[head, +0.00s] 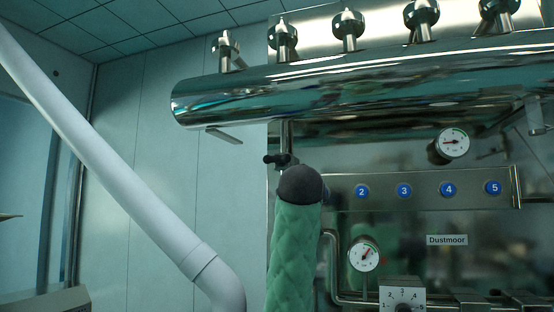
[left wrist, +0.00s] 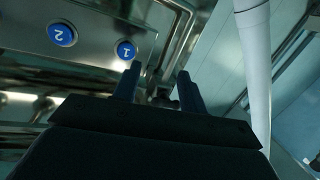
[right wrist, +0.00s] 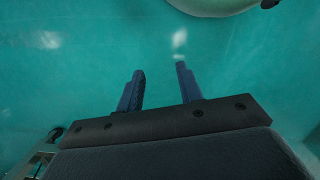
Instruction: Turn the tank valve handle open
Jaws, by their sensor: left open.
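The horizontal steel tank (head: 350,88) spans the upper part of the head view. A dark valve handle (head: 275,158) sits on a thin pipe below it, just above the dark end of my green-sleeved arm. My left gripper (left wrist: 160,70) is open in the left wrist view. A small dark part, possibly the valve handle (left wrist: 168,100), shows between its fingers; I cannot tell whether they touch it. My arm hides the left gripper in the head view. My right gripper (right wrist: 160,68) is open and empty over a teal surface.
Several knobs (head: 348,30) line the tank's top. The panel below carries blue numbered buttons (head: 404,190), gauges (head: 364,254) and a numbered dial (head: 403,296). A thick white pipe (head: 130,190) runs diagonally at the left.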

